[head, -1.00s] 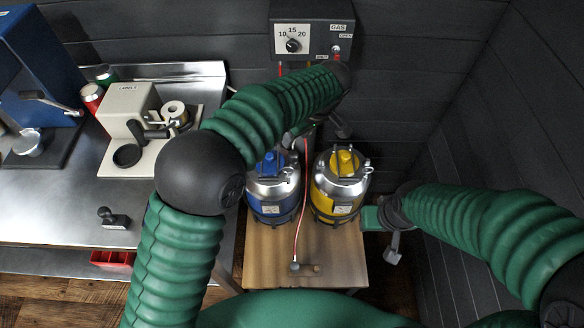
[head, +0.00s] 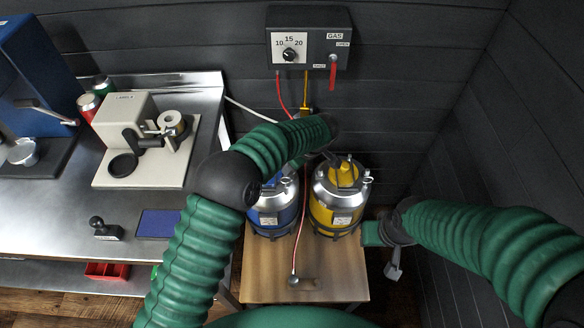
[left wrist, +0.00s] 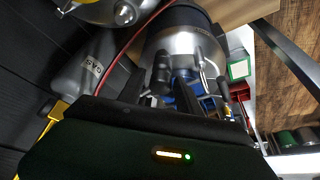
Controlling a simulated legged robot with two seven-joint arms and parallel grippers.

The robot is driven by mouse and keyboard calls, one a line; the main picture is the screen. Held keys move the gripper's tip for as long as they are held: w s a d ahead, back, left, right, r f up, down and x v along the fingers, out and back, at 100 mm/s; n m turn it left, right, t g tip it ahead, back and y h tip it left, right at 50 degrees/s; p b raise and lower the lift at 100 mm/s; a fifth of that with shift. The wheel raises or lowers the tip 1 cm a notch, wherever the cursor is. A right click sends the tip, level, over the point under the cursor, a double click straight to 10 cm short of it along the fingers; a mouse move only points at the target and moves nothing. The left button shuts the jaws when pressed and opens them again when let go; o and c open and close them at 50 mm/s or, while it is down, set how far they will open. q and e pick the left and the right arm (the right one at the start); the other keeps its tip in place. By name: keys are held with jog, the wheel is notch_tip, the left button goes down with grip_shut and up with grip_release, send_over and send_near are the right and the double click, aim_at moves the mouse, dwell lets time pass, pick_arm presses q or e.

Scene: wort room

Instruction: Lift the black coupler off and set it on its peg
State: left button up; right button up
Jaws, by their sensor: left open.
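The blue keg (head: 273,207) and yellow keg (head: 336,203) stand upright side by side on a wooden stand (head: 262,262). A red hose (head: 300,225) runs down between them to a small dark grey end piece (head: 293,281) on the stand's front; I cannot tell whether this is the black coupler. My left gripper (left wrist: 192,74) is open, its dark fingers in front of a silver keg top (left wrist: 190,42) with blue parts. In the head view my left arm mostly hides it. My right gripper (head: 393,258) hangs right of the yellow keg; its jaws are unclear. I cannot identify a peg.
A gas box (head: 310,38) with a dial and red lever (head: 333,72) hangs on the back wall. The steel bench (head: 55,210) at left bears a label machine (head: 125,115), a dark hand stamp (head: 104,229) and a blue pad (head: 160,224). The stand's front is mostly clear.

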pick_arm(q)
jog(key=shift+x, duration=1.05)
jog(key=shift+r, duration=0.1)
grip_shut()
